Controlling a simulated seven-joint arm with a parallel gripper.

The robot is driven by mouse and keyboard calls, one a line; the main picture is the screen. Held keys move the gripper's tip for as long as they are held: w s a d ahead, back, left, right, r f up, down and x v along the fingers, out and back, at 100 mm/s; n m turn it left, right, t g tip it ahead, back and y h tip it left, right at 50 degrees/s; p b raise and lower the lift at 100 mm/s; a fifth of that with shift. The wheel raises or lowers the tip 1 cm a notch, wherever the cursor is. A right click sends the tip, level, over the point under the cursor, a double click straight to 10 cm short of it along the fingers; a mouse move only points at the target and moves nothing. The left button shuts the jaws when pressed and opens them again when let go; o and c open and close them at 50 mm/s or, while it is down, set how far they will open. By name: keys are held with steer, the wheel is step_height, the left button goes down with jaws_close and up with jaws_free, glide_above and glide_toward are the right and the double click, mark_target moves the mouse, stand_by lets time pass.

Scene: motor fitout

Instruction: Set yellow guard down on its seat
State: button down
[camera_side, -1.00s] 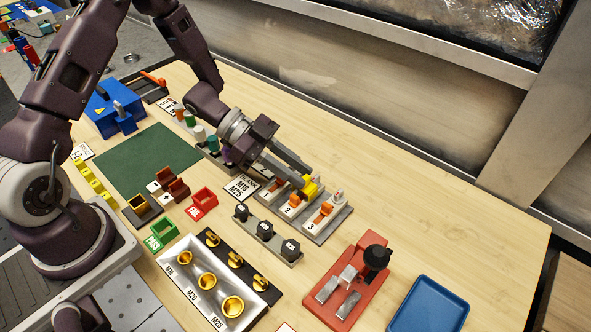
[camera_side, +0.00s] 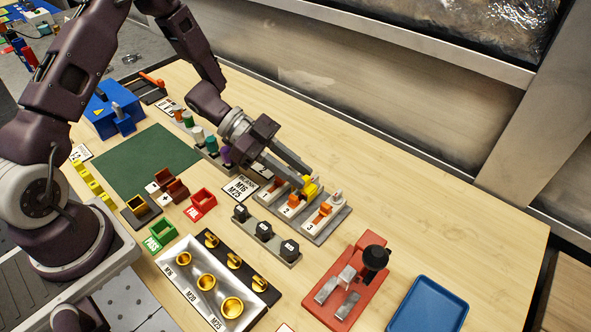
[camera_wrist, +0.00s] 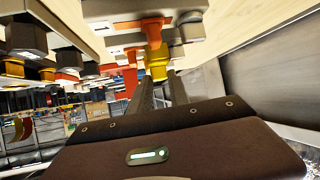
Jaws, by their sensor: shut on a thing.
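The yellow guard (camera_side: 311,188) is between the fingertips of my gripper (camera_side: 309,192), which is shut on it. It is at the far side of the numbered block row, close to position 2. In the wrist view the yellow guard (camera_wrist: 157,66) sits at the end of my gripper's fingers (camera_wrist: 160,82), against an orange part (camera_wrist: 152,28).
Dark hex pieces (camera_side: 264,231) stand on a grey strip in front of the numbered blocks. A red fixture with a black knob (camera_side: 345,290) and a blue tray (camera_side: 430,305) lie to the right. Several yellow pieces (camera_side: 88,178) are at the left. The table behind the blocks is clear.

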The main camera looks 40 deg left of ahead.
steer(key=shift+f, duration=0.45)
steer(key=shift+r, duration=0.1)
steer(key=shift+w+a+r, duration=0.1)
steer(key=shift+r, duration=0.35)
steer(key=w+a+r+n+t+y, duration=0.2)
steer(key=a+r+n+t+y, duration=0.6)
steer(key=a+r+n, duration=0.6)
steer(key=d+f+m+g+h, duration=0.2)
steer(key=d+m, duration=0.2)
steer(key=s+d+f+m+g+h, duration=0.1)
steer(key=d+f+m+g+h, duration=0.2)
steer(key=d+m, duration=0.2)
steer(key=s+d+f+m+g+h, duration=0.1)
steer(key=d+f+m+g+h, duration=0.1)
steer(key=d+m, duration=0.3)
steer(key=shift+s+f+g+h, duration=0.1)
steer(key=shift+f+g+h, duration=0.3)
steer(key=shift+g+h, duration=0.25)
